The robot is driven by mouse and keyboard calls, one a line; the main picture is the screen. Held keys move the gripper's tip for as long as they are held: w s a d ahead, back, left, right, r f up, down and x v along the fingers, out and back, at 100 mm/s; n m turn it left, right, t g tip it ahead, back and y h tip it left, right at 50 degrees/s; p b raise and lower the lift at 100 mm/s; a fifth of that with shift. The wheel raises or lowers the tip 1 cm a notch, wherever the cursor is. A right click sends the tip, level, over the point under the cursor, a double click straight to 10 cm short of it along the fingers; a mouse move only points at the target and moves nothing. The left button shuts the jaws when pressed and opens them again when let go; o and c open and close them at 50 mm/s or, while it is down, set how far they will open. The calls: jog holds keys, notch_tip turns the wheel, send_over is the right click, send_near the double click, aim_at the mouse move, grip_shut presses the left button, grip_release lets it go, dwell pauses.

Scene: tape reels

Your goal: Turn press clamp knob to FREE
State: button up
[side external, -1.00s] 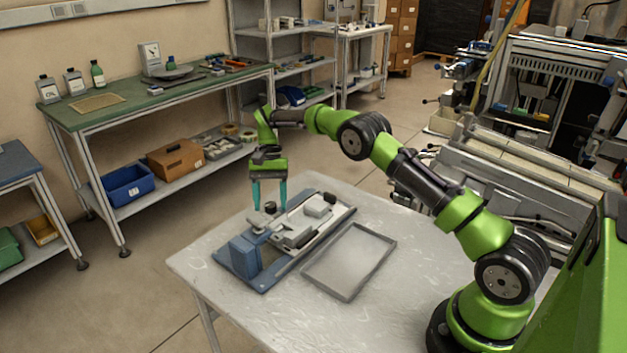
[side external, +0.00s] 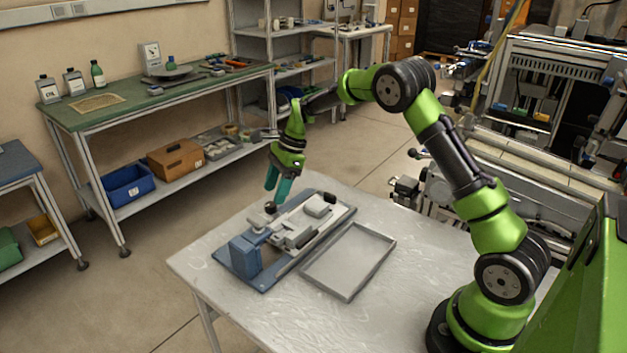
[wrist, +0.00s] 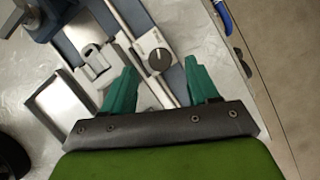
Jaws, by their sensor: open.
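The press (side external: 238,276) is a blue-grey base with rails and a grey carriage, lying on the white table. Its black clamp knob (wrist: 159,60) sits on a small light plate and shows a pale pointer line; the lettering beside it is too small to read. In the side view the knob (side external: 270,207) is just below my fingertips. My gripper (side external: 277,191) is open, tilted, with teal fingers above the press. In the wrist view my gripper (wrist: 164,80) has its fingers on either side of the knob in the picture; contact cannot be told.
An empty grey tray (side external: 347,297) lies on the table (side external: 400,300) right of the press. A second black knob (side external: 330,198) stands on the carriage's far end. The table's front area is clear. A green workbench (side external: 200,90) stands behind.

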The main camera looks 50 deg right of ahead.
jog(key=v, duration=1.3)
jog(key=s+a+r+n+t+h, duration=0.1)
jog(key=s+a+n, duration=0.4)
jog(key=s+n, duration=0.3)
jog(key=s+a+r+n+t+h, duration=0.1)
jog(key=s+a+r+n, duration=0.1)
jog(key=s+a+n, duration=0.3)
jog(key=shift+s+r+n+t, duration=0.35)
jog(key=shift+s+n, duration=1.15)
jog(key=shift+s, duration=1.8)
jog(key=shift+f, duration=0.1)
jog(key=s+a+r+n+t, duration=0.1)
jog(key=s+a+n+t, duration=0.1)
jog(key=s, duration=0.5)
jog(key=shift+s+a+r+n, duration=0.25)
jog(key=shift+a+n, duration=0.25)
jog(key=shift+a, duration=0.45)
